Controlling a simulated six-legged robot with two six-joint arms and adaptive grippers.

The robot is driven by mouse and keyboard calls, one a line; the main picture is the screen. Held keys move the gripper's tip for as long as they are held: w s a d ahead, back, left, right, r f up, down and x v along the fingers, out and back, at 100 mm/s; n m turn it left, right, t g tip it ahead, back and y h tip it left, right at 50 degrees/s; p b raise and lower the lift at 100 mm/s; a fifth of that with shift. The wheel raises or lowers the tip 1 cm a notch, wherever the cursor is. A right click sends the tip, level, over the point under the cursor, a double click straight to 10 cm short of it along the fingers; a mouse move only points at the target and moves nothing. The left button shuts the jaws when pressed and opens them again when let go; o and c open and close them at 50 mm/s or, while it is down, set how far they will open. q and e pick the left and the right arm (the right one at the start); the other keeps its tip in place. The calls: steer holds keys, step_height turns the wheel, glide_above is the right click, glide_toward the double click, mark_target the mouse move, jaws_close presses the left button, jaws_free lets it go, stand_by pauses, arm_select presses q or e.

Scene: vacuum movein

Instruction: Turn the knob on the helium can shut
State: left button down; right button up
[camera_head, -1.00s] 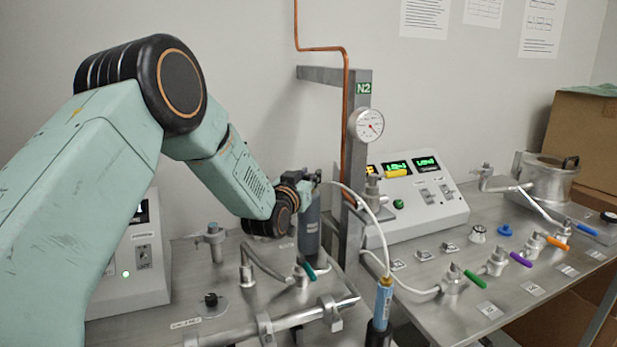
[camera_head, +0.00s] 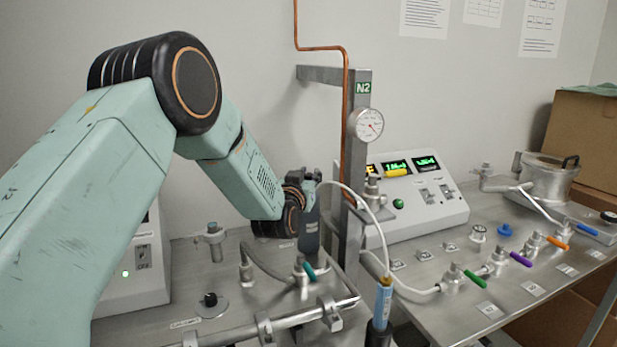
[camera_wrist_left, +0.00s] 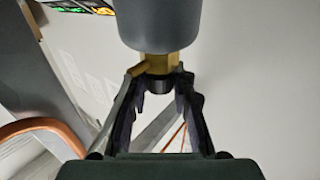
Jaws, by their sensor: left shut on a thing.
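In the head view the left gripper (camera_head: 311,180) is small and partly hidden. My right gripper is not in view.
The metal post (camera_head: 352,170) with a copper pipe and gauge (camera_head: 367,125) stands close right of the gripper. A white hose (camera_head: 372,222) arches right of the post to a blue cylinder (camera_head: 383,303). Valves with coloured handles line the right bench (camera_head: 520,275).

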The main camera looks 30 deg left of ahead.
arm_select(q)
steer(key=shift+n+y, duration=0.5)
steer(key=shift+y, duration=0.3)
stand_by(0.9)
steer(key=c, duration=1.1)
jaws_free()
steer(key=shift+s, duration=0.1)
steer(key=v, duration=1.2)
steer(key=shift+r, duration=0.15)
